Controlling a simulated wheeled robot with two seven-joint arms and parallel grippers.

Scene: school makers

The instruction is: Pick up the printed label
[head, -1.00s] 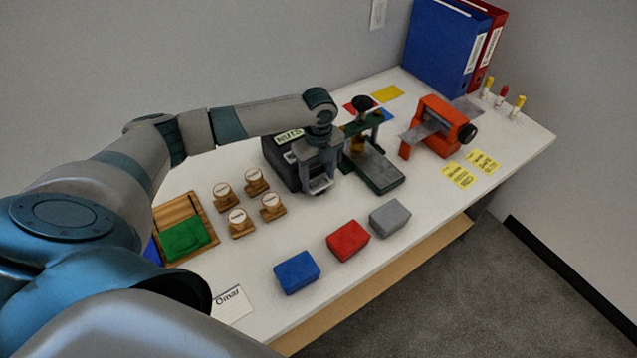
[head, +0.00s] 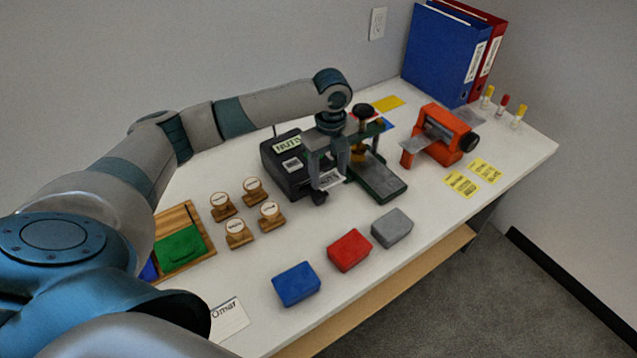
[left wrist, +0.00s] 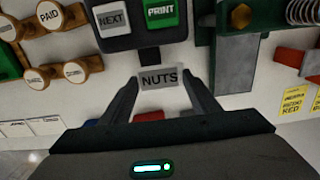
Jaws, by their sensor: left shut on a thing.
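The printed label (head: 331,180) is a small white strip held between the fingertips of my left gripper (head: 327,174). In the left wrist view the label (left wrist: 160,78) reads "NUTS" and spans the gap between the two dark fingers. The left gripper is shut on it. The black label printer (head: 284,168) stands just left of the gripper, its display also reading "NUTS". In the left wrist view the printer (left wrist: 118,40) shows a white NEXT button and a green PRINT button. My right gripper is in neither current view.
A dark green press (head: 385,186) stands close right of the gripper. An orange hand-cranked machine (head: 437,138) is farther right. Several wooden stamps (head: 238,232) stand at left. Blue, red and grey blocks (head: 349,250) lie along the front. The table between stamps and blocks is clear.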

